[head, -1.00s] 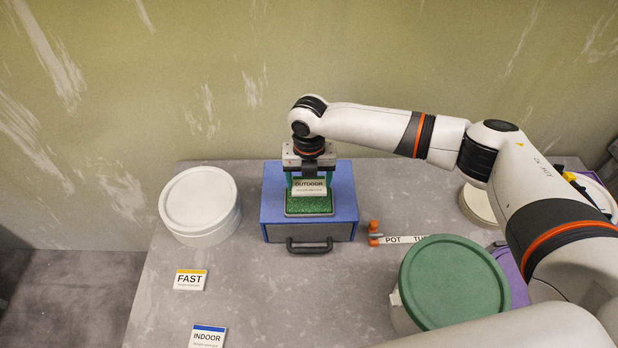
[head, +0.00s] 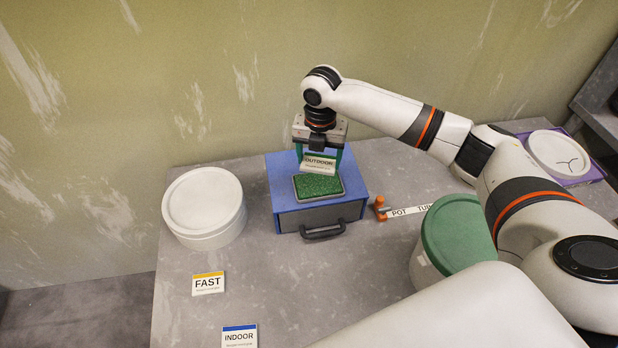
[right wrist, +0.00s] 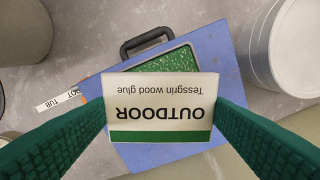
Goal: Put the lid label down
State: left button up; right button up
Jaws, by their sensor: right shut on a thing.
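My right gripper (head: 319,160) is shut on the OUTDOOR label, a white card with a green band (head: 319,166). The label hangs tilted between the green fingers, above a mottled green pad (head: 318,186) set in the top of a blue box (head: 279,175). In the right wrist view the label (right wrist: 160,105) shows upside down, reading "Tessgrin wood glue", with a finger at each side edge. The green pad (right wrist: 176,64) shows beyond it, partly hidden by the label. My left gripper is not in view.
A round white tub (head: 203,205) stands left of the box. FAST (head: 208,284) and INDOOR (head: 239,337) cards lie at the front left. A green-lidded pail (head: 462,232) and a POT/TUB strip (head: 405,211) are to the right. Table around the FAST card is clear.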

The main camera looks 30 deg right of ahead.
aim_at(321, 161)
jog(key=shift+d+f, duration=0.25)
jog(key=shift+f, duration=1)
jog(key=shift+f+p, duration=0.3)
jog(key=shift+f, duration=0.1)
jog(key=f, duration=0.3)
jog(key=shift+a+f+p, duration=0.2)
jog(key=shift+a+p, duration=0.1)
jog(key=shift+p, duration=0.1)
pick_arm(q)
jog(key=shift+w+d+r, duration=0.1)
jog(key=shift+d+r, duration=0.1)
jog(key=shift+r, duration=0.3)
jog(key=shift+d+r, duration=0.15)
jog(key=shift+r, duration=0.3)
pick_arm(e)
jog(key=shift+d, duration=0.1)
